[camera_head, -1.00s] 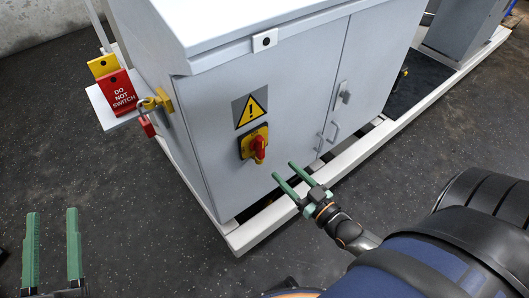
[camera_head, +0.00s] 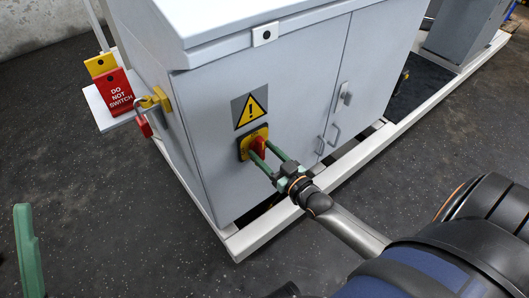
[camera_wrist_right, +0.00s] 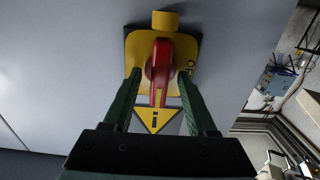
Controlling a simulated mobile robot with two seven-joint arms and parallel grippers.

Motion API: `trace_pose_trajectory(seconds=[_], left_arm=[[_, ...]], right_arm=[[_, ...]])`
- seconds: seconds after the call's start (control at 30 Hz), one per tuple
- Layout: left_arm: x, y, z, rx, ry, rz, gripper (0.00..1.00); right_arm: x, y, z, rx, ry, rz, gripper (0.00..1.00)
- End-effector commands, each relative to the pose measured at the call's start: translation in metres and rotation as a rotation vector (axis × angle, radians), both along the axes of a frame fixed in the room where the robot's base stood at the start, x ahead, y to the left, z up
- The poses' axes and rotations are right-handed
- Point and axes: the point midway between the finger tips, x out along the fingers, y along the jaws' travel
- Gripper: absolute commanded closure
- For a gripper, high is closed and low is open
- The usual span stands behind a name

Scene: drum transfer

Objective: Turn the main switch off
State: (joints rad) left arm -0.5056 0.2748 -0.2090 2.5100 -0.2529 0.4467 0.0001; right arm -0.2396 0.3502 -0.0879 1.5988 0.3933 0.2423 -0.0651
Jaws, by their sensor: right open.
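The main switch has a red handle (camera_head: 260,146) on a yellow plate (camera_head: 243,146), on the grey cabinet's front below a warning triangle. In the wrist view the red handle (camera_wrist_right: 160,62) lies lengthwise in line with the triangle. Lettering that looks like OFF shows at the plate's right side. My right gripper (camera_head: 261,151) is open, with one green finger on each side of the handle; it also shows in the wrist view (camera_wrist_right: 159,76). I cannot tell whether the fingers touch the handle. My left gripper (camera_head: 28,250) is at the left edge, with only one finger clearly visible.
The grey cabinet (camera_head: 210,120) stands on a white frame (camera_head: 245,238). At its left side are a red "DO NOT SWITCH" tag (camera_head: 118,95), a yellow tag (camera_head: 100,65) and a red padlock (camera_head: 143,126). The dark floor in front is clear.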

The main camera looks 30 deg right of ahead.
Motion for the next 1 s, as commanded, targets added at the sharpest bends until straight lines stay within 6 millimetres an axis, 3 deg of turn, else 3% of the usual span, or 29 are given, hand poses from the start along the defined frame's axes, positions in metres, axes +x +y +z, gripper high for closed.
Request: trace_pose_trajectory(seconds=[0.07,0.53,1.0], left_arm=[[0.0000,0.0000,0.0001,0.000,0.000,0.000,0.50],[0.0001,-0.0001,-0.0002,0.000,0.002,0.000,0.50],[0.0005,0.0000,0.0013,0.001,0.003,0.001,0.50]], right_arm=[[-0.0002,0.0001,0.0000,0.000,0.000,0.000,0.46],[-0.0004,0.0000,0.0000,0.000,0.000,0.000,0.99],[-0.0005,0.0002,0.0005,-0.014,-0.001,0.000,1.00]])
